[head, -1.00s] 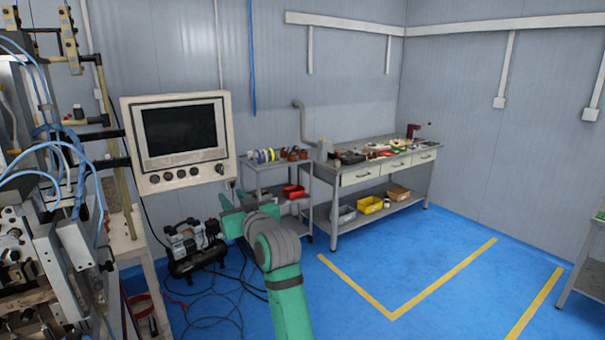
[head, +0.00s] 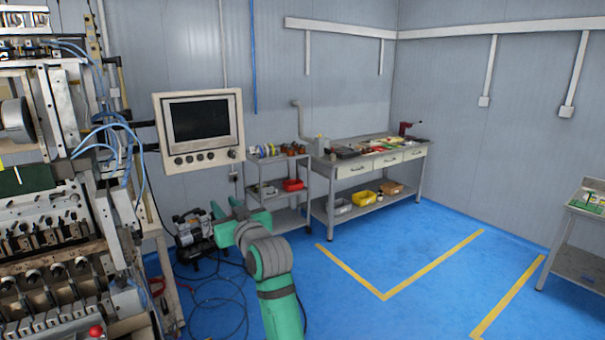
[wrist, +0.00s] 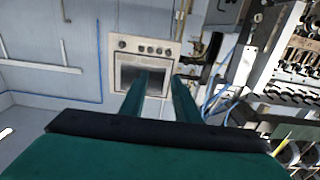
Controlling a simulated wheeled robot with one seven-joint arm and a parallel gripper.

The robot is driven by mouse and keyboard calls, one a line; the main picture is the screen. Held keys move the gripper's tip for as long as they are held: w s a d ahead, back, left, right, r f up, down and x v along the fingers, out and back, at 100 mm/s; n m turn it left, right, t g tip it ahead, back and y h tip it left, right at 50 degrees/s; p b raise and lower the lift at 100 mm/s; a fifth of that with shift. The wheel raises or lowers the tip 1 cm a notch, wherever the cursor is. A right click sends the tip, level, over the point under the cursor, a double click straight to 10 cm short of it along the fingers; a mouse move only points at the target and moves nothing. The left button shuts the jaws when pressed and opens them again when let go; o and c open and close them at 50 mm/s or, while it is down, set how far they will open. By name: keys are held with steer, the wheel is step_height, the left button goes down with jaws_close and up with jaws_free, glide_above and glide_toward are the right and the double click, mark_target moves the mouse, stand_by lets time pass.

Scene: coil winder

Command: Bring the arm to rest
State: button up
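My green arm rises from the bottom middle of the head view, with a grey joint near its end. My gripper (head: 226,208) is at the end of the arm, in front of the compressor and below the control panel. In the wrist view my gripper (wrist: 162,78) shows two green fingers apart with nothing between them. It is open and empty. Neither finger seems to touch anything.
The winding machine (head: 60,200) fills the left side. Its control panel (head: 200,130) hangs beside it. A compressor (head: 195,230), cables, a grey cart (head: 275,185) and a workbench (head: 370,170) stand behind. Another table (head: 585,255) is at right. The blue floor (head: 400,260) is clear.

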steer(key=s+d+f+m+t+h, duration=0.1)
steer(key=s+d+f+m, duration=0.15)
steer(key=f, duration=0.75)
steer(key=s+d+f+m+h, duration=0.1)
steer(key=s+d+f, duration=0.15)
steer(key=f, duration=0.65)
steer(key=s+d+f+m+h, duration=0.2)
steer(key=s+d+f, duration=0.1)
steer(key=s+f, duration=0.55)
steer(key=s+d+f+m+h, duration=0.1)
steer(key=s+d+f+h, duration=0.1)
steer(key=s+f, duration=0.6)
steer(key=s+d+f+h, duration=0.1)
steer(key=s+d+f, duration=0.15)
steer(key=s, duration=0.45)
steer(key=s+d+f+m+h, duration=0.1)
steer(key=s+d+f, duration=0.15)
steer(key=s, duration=0.45)
steer(key=s+d+f+h, duration=0.1)
steer(key=s+d+f, duration=0.1)
steer(key=s+f, duration=0.35)
steer(key=s+d+r, duration=0.1)
steer(key=s+r, duration=0.2)
steer(key=s, duration=0.7)
steer(key=s+d+r, duration=0.2)
steer(key=s+r, duration=0.1)
steer(key=s, duration=0.6)
steer(key=shift+s+r+n+g+h, duration=0.3)
steer(key=shift+s+n+h, duration=0.05)
steer(key=shift+n+h, duration=0.1)
